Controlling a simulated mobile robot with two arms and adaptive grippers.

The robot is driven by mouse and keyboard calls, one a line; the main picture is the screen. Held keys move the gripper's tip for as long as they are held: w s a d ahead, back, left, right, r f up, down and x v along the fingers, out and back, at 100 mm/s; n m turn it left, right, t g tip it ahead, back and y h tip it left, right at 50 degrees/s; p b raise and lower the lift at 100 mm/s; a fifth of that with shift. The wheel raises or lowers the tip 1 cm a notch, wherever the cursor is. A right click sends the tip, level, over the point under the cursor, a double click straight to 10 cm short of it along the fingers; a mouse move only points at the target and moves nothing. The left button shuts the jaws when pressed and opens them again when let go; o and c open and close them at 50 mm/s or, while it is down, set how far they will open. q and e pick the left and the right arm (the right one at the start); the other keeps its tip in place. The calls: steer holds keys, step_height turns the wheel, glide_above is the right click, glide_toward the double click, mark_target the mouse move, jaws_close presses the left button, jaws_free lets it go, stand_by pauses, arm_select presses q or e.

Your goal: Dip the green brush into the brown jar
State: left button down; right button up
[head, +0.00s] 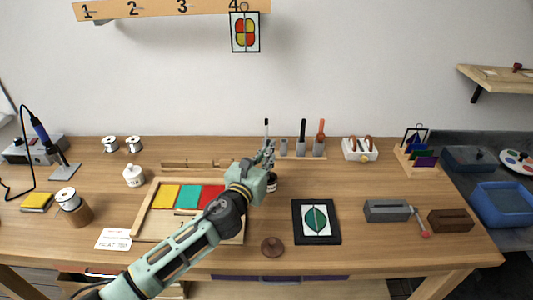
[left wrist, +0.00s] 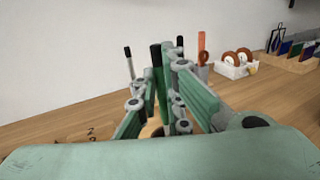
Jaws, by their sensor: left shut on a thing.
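My left gripper (head: 268,158) is shut on the green brush, above the middle of the bench. In the left wrist view the brush (left wrist: 157,70) stands roughly upright between the fingers, with a dark upper end. Its lower end is hidden by the gripper. A small dark jar (head: 272,184), probably the brown jar, stands just below the gripper in the head view, partly covered by it. I cannot tell whether the brush tip is inside the jar. A brown knobbed lid (head: 272,247) lies apart on the bench near the front. My right gripper is not in view.
Behind the gripper is a tool rack (head: 288,156) with a black-handled tool (head: 303,130) and an orange-handled one (head: 321,132). A wooden tray of coloured glass (head: 151,222) lies left, a dark framed leaf panel (head: 316,222) right.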

arm_select(q)
steer(key=shift+f, duration=0.15)
stand_by(0.5)
steer(key=shift+f+b, duration=0.45)
steer(key=shift+b, duration=0.05)
stand_by(0.3)
stand_by(1.2)
steer(key=shift+p, duration=0.3)
step_height(320, 180, up, 6)
steer(key=p, duration=0.6)
